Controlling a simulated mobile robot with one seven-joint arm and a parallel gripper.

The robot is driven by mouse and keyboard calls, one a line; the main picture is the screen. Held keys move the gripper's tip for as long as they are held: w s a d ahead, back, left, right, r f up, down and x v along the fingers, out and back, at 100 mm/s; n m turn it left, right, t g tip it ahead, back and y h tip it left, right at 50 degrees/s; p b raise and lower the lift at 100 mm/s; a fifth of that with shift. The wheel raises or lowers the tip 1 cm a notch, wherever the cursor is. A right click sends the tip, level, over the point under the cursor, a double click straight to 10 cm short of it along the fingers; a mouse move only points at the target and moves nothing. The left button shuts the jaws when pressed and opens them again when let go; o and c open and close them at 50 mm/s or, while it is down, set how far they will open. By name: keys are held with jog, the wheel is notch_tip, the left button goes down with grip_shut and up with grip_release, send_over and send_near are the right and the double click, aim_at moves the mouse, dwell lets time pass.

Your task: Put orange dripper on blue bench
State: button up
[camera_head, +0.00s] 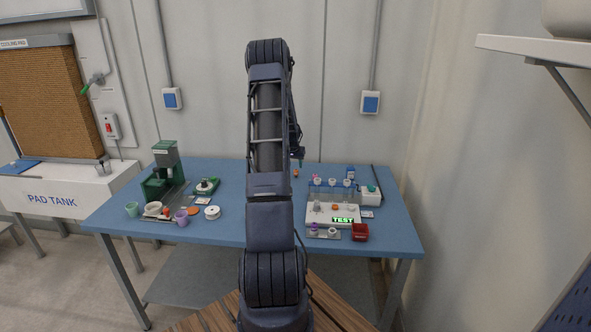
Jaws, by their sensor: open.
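The blue bench (262,228) stands against the back wall and carries many small items. A small orange thing (295,173) lies near the back middle of the bench, just below my gripper in the picture. My gripper (299,160) is open, partly hidden behind my arm, over the back middle of the bench. I see nothing held in it.
A green press-like machine (165,168), cups and a white spool (212,212) crowd the left side. The bench's front middle looks clear beside my arm.

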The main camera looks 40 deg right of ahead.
jog(key=s+a+r+n+y, duration=0.1)
jog(key=s+a+r+n, duration=0.15)
jog(key=a+r, duration=1.6)
jog(key=s+a+r+n, duration=0.1)
jog(key=s+a+r, duration=0.15)
jog(key=a, duration=0.25)
jog(key=s+a+r+t+y, duration=0.1)
jog(key=s+a+r, duration=0.1)
jog(key=a+r, duration=0.2)
jog(key=s+a+r+n, duration=0.1)
jog(key=s+a+r, duration=0.15)
jog(key=a, duration=0.25)
jog(key=s+a+r+n+y, duration=0.1)
jog(key=s+a+r+n, duration=0.2)
jog(key=s+a, duration=1.9)
jog(key=s+n, duration=0.3)
jog(key=shift+s+t+y, duration=0.2)
jog(key=shift+t+y, duration=0.2)
